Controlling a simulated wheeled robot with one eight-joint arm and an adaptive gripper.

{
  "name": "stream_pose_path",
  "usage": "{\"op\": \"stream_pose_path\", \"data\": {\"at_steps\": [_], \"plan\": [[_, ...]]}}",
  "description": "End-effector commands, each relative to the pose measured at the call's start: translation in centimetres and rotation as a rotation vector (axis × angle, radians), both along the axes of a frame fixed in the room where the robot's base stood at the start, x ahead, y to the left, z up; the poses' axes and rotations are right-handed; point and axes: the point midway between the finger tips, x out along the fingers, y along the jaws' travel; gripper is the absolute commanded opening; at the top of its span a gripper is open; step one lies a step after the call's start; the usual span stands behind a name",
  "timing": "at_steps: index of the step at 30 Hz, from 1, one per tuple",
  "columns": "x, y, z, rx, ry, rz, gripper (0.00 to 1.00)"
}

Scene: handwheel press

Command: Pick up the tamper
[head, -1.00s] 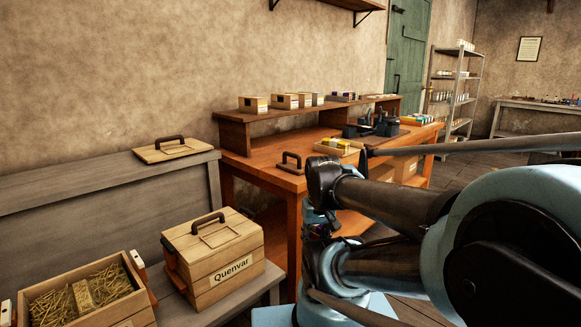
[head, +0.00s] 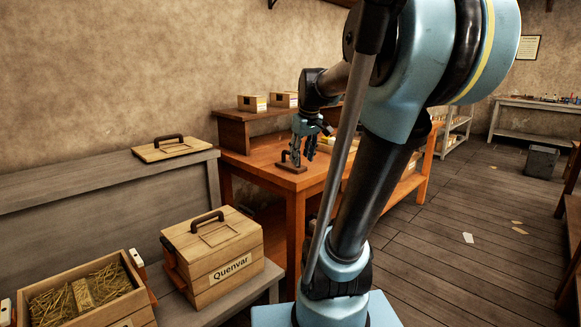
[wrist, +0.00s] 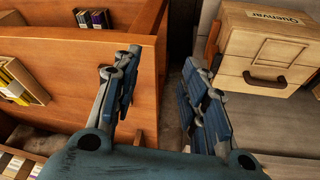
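I cannot make out the tamper in the wrist view.
The orange table (head: 265,158) has a raised shelf (head: 235,115) carrying small boxes. A closed crate labelled Quenvar (head: 212,260) and an open straw-filled crate (head: 85,290) stand in front of the grey bench (head: 100,195), which holds a lid (head: 160,151). Floor at right is mostly clear.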

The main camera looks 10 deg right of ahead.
Motion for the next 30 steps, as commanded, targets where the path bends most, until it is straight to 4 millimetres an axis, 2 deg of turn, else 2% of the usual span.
{"op": "stream_pose_path", "data": {"at_steps": [1,3,9,12,15,20,30], "plan": [[2.1,-0.1,1.3,-0.006,-0.012,0.025,0.40],[4.7,-0.3,2.9,-0.016,-0.030,0.065,0.40],[11.3,-0.9,6.4,-0.043,-0.077,0.163,0.40],[13.5,-1.1,7.5,-0.055,-0.093,0.197,0.40],[14.8,-1.3,8.1,-0.062,-0.102,0.218,0.40],[15.9,-1.3,7.7,-0.066,-0.108,0.230,0.40],[18.2,-0.9,2.6,-0.066,-0.108,0.229,0.40]]}}
